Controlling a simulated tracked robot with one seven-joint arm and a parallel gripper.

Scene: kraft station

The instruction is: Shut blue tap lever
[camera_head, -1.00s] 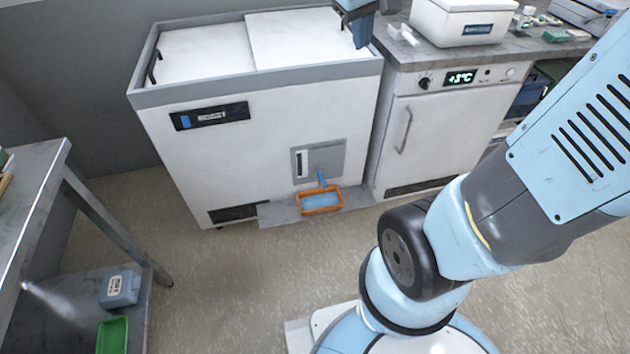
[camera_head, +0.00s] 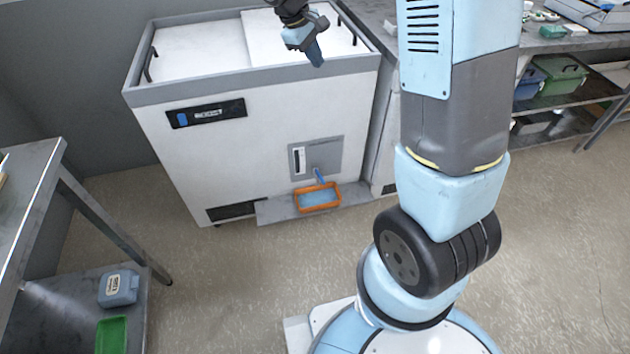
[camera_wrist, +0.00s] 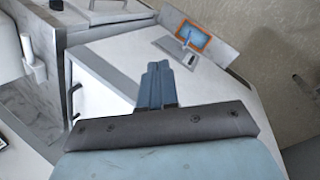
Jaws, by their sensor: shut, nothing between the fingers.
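The blue tap lever (camera_head: 319,176) sticks out low on the front of the white chest unit (camera_head: 240,150), just below a grey panel with a sight gauge. An orange-rimmed tray (camera_head: 335,195) with blue content sits under it on a grey ledge. The wrist view also shows the lever (camera_wrist: 187,38) small, in front of the orange tray (camera_wrist: 205,37). My gripper (camera_head: 318,62) hangs over the chest's front top edge, pointing down, well above and apart from the lever. Its fingers (camera_wrist: 157,68) are together and hold nothing.
The chest's grey rim (camera_head: 270,78) lies close under my gripper. A steel table (camera_head: 40,180) stands at the left with a green tray (camera_head: 113,335) on its lower shelf. The floor (camera_head: 220,290) in front of the chest is clear. Shelves with bins (camera_head: 562,75) are at the right.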

